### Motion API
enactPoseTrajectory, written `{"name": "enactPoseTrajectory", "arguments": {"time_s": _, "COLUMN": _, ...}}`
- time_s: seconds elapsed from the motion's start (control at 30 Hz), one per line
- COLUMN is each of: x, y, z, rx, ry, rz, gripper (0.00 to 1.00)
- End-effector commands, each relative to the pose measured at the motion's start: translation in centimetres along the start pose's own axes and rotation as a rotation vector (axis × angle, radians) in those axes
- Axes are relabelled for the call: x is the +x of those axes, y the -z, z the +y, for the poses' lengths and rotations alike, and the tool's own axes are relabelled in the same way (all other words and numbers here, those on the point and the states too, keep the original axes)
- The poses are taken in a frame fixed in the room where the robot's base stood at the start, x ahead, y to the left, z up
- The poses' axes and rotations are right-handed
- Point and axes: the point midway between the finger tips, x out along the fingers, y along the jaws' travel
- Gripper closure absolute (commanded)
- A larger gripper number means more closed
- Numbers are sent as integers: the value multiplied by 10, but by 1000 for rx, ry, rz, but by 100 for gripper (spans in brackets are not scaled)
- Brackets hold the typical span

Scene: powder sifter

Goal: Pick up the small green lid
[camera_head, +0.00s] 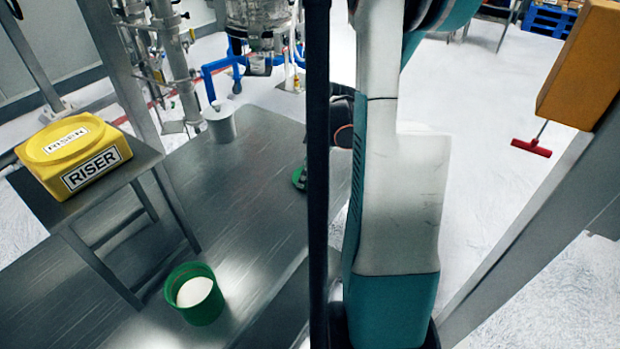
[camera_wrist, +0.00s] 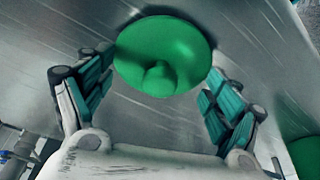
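The small green lid (camera_wrist: 180,35) is a round disc with a raised knob, lying on the metal table in the wrist view. My gripper (camera_wrist: 162,64) is open, with one teal-padded finger on each side of the lid's near part. The lid's edges come close to both fingertips; I cannot tell whether they touch. In the head view a green piece, likely this lid (camera_head: 299,178), shows just left of a dark post that hides the rest. My gripper is mostly hidden there behind the post and my arm.
A green tub of white powder (camera_head: 203,303) stands on the table (camera_head: 255,215) at the front. A grey canister (camera_head: 221,124) stands at the back. A yellow RISER box (camera_head: 72,152) sits on a raised shelf at left. Another green object (camera_wrist: 304,156) shows at the wrist view's right edge.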

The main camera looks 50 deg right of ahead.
Motion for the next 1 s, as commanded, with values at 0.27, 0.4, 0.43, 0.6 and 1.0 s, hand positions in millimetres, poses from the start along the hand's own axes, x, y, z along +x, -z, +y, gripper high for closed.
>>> {"name": "enactPoseTrajectory", "arguments": {"time_s": 0.27, "x": 1, "y": 0, "z": 0, "rx": 0, "ry": 0, "rz": -1, "gripper": 52}}
{"name": "enactPoseTrajectory", "arguments": {"time_s": 0.4, "x": 1, "y": -1, "z": 0, "rx": 0, "ry": 0, "rz": -1, "gripper": 52}}
{"name": "enactPoseTrajectory", "arguments": {"time_s": 0.43, "x": 1, "y": -1, "z": 0, "rx": 0, "ry": 0, "rz": -1, "gripper": 52}}
{"name": "enactPoseTrajectory", "arguments": {"time_s": 0.6, "x": 0, "y": 0, "z": 0, "rx": 0, "ry": 1, "rz": -2, "gripper": 52}}
{"name": "enactPoseTrajectory", "arguments": {"time_s": 1.0, "x": -51, "y": 16, "z": 0, "rx": 0, "ry": 0, "rz": -1, "gripper": 100}}
